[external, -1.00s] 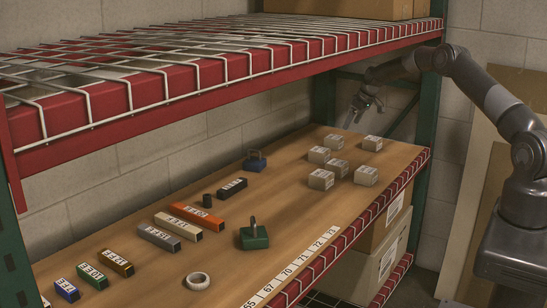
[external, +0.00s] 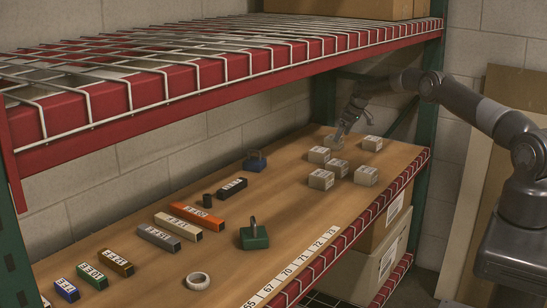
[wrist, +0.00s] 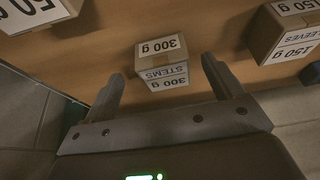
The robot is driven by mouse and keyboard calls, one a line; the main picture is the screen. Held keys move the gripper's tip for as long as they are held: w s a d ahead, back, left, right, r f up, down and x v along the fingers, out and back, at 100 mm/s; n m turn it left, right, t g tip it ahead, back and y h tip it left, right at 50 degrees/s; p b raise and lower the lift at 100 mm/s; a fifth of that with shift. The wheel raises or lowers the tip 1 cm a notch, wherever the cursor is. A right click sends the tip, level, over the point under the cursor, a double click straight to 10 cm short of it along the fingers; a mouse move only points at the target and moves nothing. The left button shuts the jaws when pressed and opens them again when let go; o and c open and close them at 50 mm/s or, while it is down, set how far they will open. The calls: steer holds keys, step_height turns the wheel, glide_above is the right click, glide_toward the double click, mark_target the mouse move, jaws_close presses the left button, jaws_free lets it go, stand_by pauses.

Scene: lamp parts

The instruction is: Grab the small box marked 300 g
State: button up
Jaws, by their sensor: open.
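In the wrist view, a small brown box (wrist: 162,62) has white labels reading 300 g and STEMS, upside down in the picture. It appears between the fingertips of my gripper (wrist: 163,70). The fingers are open and I see no contact with the box. In the external view, my gripper (external: 342,134) points down over the far end of the shelf board, at the back of a group of small boxes. The labels are too small there to tell which box is the 300 g one.
A box marked 150 g (wrist: 288,38) is at the right and a partly cut-off box (wrist: 35,14) at the left of the wrist view. The red upper shelf beam (external: 240,92) runs overhead. Coloured bars, such as an orange one (external: 197,216), lie nearer on the wooden board (external: 290,215).

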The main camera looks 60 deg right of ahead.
mark_target(329, 142)
steer(key=shift+w+a+f, duration=0.15)
steer(key=shift+f, duration=0.35)
steer(key=shift+w+a+f, duration=0.1)
steer(key=shift+w+f, duration=0.05)
steer(key=shift+f, duration=0.3)
steer(key=shift+x, duration=0.85)
steer(key=shift+c, duration=0.2)
steer(key=shift+r, duration=0.1)
steer(key=c, duration=1.2)
